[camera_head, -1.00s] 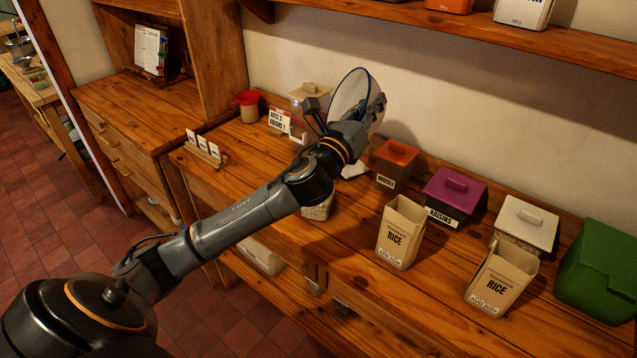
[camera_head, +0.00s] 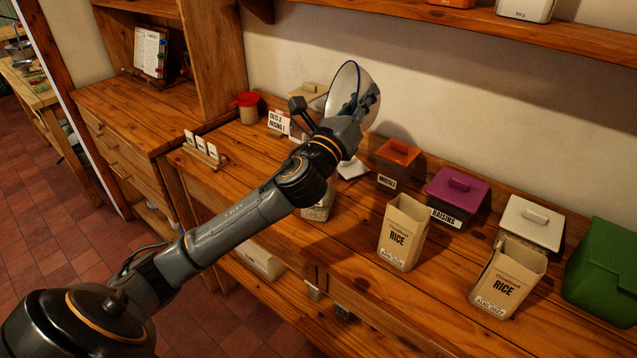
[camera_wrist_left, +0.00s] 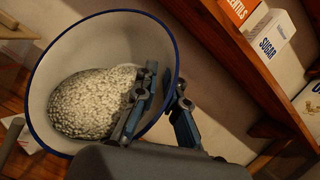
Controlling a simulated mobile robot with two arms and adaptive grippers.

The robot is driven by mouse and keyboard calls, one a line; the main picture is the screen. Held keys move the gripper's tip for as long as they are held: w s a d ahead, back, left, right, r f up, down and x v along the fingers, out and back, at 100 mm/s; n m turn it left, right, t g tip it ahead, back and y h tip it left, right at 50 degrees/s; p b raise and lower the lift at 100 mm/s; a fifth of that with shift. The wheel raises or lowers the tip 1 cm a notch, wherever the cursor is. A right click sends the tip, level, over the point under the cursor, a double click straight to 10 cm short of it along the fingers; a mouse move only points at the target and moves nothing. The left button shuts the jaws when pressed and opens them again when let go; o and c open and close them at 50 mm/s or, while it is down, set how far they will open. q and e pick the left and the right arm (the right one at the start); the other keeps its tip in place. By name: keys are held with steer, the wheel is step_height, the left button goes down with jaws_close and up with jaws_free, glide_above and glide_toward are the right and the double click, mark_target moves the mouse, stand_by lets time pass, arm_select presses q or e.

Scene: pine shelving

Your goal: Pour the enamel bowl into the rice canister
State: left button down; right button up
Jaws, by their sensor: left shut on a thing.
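The white enamel bowl (camera_head: 343,83) with a blue rim is held up above the back of the counter, tilted. In the left wrist view the bowl (camera_wrist_left: 88,42) holds a heap of pale grains (camera_wrist_left: 92,103). My left gripper (camera_head: 358,112) is shut on the bowl's rim; in the wrist view the gripper (camera_wrist_left: 162,98) has one finger inside the bowl and one outside. Two open tan cartons marked RICE, one (camera_head: 402,235) in the middle and one (camera_head: 507,283) to the right, stand on the counter. No canister can be read as rice; a pale container (camera_head: 318,208) is partly hidden by my arm. My right gripper is out of view.
An orange-lidded canister (camera_head: 398,153), a purple-lidded raisins canister (camera_head: 458,188), a white-lidded canister (camera_head: 532,219) and a green bin (camera_head: 603,262) line the back. A red-topped jar (camera_head: 246,105) stands at left. A shelf (camera_head: 440,32) runs above.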

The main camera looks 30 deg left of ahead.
mark_target(359, 74)
arm_select(q)
steer(key=shift+s+a+r+n+t+b, duration=0.15)
steer(key=shift+s+a+n+t+b, duration=0.25)
steer(key=shift+b, duration=0.4)
steer(key=shift+s+a+r, duration=0.15)
steer(key=shift+a+r, duration=0.05)
steer(key=shift+s+a+n+t+y+b, duration=0.35)
steer(key=shift+n+y+b, duration=0.35)
steer(key=shift+b, duration=0.5)
steer(key=shift+s+a+r+n+b, duration=0.15)
steer(key=shift+r+n+b, duration=0.05)
steer(key=shift+n+b, duration=0.1)
steer(key=shift+r, duration=0.1)
